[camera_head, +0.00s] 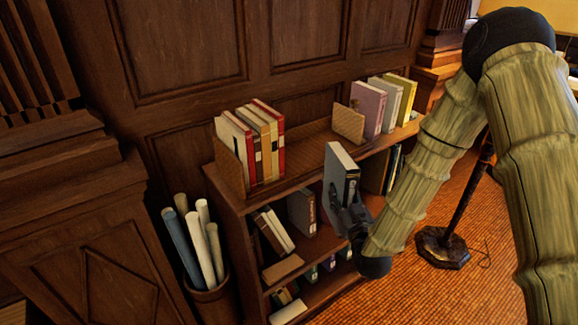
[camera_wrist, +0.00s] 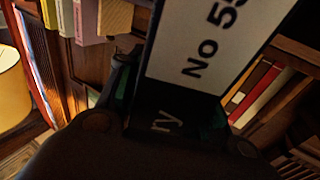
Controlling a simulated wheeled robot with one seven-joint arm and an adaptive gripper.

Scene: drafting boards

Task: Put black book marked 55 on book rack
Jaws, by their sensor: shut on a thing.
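My gripper (camera_head: 348,213) is shut on a black book (camera_head: 341,172), held upright in front of the book rack at about the height of its top shelf. In the wrist view the book (camera_wrist: 209,55) shows a white label reading "No 5" with a second digit partly cut off. The wooden book rack (camera_head: 236,205) stands against the panelled wall. Its top shelf (camera_head: 304,155) has a bare stretch between two groups of books, behind the held book. I cannot tell whether the book touches the rack.
Red and cream books (camera_head: 258,143) stand at the left of the top shelf; purple, grey and yellow books (camera_head: 385,103) stand at the right beside a wooden bookend (camera_head: 349,123). A bin with rolled papers (camera_head: 210,297) is left of the rack. A dark stand base (camera_head: 441,248) is at right.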

